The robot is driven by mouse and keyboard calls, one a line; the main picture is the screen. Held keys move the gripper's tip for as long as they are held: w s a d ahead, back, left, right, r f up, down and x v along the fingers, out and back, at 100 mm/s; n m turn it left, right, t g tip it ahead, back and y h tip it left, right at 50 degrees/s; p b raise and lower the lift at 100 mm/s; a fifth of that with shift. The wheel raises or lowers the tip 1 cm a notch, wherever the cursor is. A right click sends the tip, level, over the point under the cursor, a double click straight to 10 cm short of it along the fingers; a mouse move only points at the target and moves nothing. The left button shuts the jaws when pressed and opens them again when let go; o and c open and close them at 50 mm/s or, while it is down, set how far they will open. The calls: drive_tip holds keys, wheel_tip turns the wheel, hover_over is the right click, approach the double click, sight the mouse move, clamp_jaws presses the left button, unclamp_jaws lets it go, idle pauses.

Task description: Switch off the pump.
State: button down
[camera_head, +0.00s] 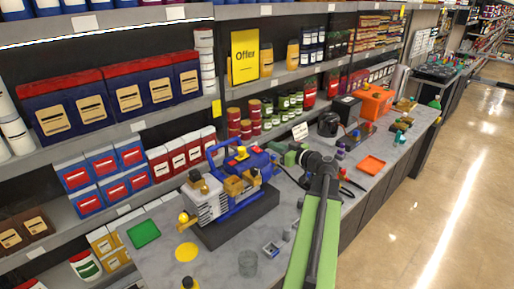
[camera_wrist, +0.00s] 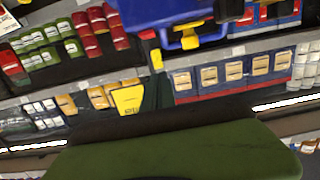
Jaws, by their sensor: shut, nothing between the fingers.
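The vacuum pump (camera_head: 235,203) has a blue body with a blue handle and silver fins. It sits on a dark block on the counter, with red, yellow and tan parts on it. I cannot tell which part is its switch. My gripper (camera_head: 279,149) is at the pump's right side, at about the height of its top. It is shut and empty; its tips are small, and I cannot tell whether they touch the pump.
Shelves of boxes and jars stand behind the counter (camera_head: 215,265). A yellow disc (camera_head: 186,254), a green tray (camera_head: 144,233) and a clear cup (camera_head: 248,263) lie near the pump. An orange tray (camera_head: 371,165) and an orange case (camera_head: 375,101) are to the right. The aisle floor is clear.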

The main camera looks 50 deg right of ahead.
drive_tip(key=b, duration=0.1)
hover_over(258, 151)
drive_tip(key=s, duration=0.1)
drive_tip(key=shift+s+f, duration=0.15)
drive_tip(key=shift+f, duration=0.5)
drive_tip(key=f+b, duration=0.1)
drive_tip(key=w+f+b, duration=0.1)
drive_tip(key=b, duration=0.1)
drive_tip(key=shift+f, duration=0.4)
drive_tip(key=shift+w+f+b, duration=0.1)
drive_tip(key=shift+f+b, duration=0.5)
drive_tip(key=shift+b, duration=0.05)
drive_tip(key=shift+r, duration=0.1)
